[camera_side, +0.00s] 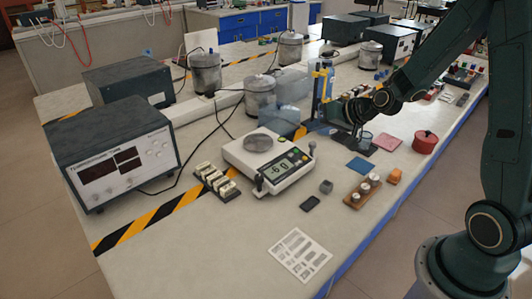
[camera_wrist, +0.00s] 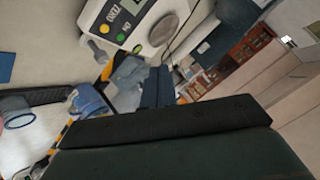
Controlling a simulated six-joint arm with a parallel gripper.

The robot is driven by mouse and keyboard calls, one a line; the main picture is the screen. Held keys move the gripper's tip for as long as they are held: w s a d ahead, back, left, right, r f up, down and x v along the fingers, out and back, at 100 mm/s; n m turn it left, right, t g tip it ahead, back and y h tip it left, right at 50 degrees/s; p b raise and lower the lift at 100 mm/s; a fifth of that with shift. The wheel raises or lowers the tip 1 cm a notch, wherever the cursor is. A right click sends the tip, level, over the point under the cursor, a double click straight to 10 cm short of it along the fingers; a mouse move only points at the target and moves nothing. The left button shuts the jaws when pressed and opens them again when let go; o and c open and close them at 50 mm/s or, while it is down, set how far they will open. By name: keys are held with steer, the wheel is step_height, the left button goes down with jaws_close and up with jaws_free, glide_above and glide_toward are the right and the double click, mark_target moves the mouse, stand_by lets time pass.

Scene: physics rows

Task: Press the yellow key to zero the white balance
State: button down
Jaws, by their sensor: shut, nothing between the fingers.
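The white balance (camera_side: 239,156) stands on the table at the centre of the side view, with a round grey pan (camera_side: 258,143) and a dark front panel whose display (camera_side: 281,168) is lit. It is also at the top of the wrist view (camera_wrist: 146,45), seen turned. A small yellow key (camera_wrist: 121,37) shows there beside a green key (camera_wrist: 136,49).
A blue-and-yellow stand (camera_side: 321,83) and clear panels (camera_side: 288,112) are behind the balance. A weight block (camera_side: 363,190), blue pad (camera_side: 360,166) and red pot (camera_side: 425,142) lie front right.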

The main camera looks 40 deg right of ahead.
steer(key=shift+m+t+h, duration=0.3)
steer(key=shift+m+t, duration=0.2)
steer(key=shift+m, duration=0.4)
steer(key=shift+w+d+f, duration=0.3)
steer(key=shift+d+f, duration=0.4)
steer(key=shift+d, duration=0.05)
steer(key=shift+w+d+f, duration=0.25)
steer(key=shift+d+f, duration=0.45)
steer(key=shift+d, duration=0.05)
steer(key=shift+f, duration=0.1)
steer(key=shift+w+f, duration=0.3)
steer(key=shift+f, duration=1.1)
steer(key=shift+w+f, duration=0.25)
steer(key=shift+f, duration=1.15)
steer(key=shift+w+f, duration=0.3)
steer(key=shift+f, duration=1.1)
steer(key=shift+w+f, duration=0.15)
steer(key=shift+f, duration=0.6)
steer(key=shift+r, duration=0.75)
steer(key=shift+s+r, duration=0.2)
steer(key=shift+r, duration=0.6)
steer(key=shift+s+r, duration=0.25)
steer(key=shift+r, duration=0.6)
steer(key=shift+s+r, duration=0.2)
steer(key=shift+r, duration=0.6)
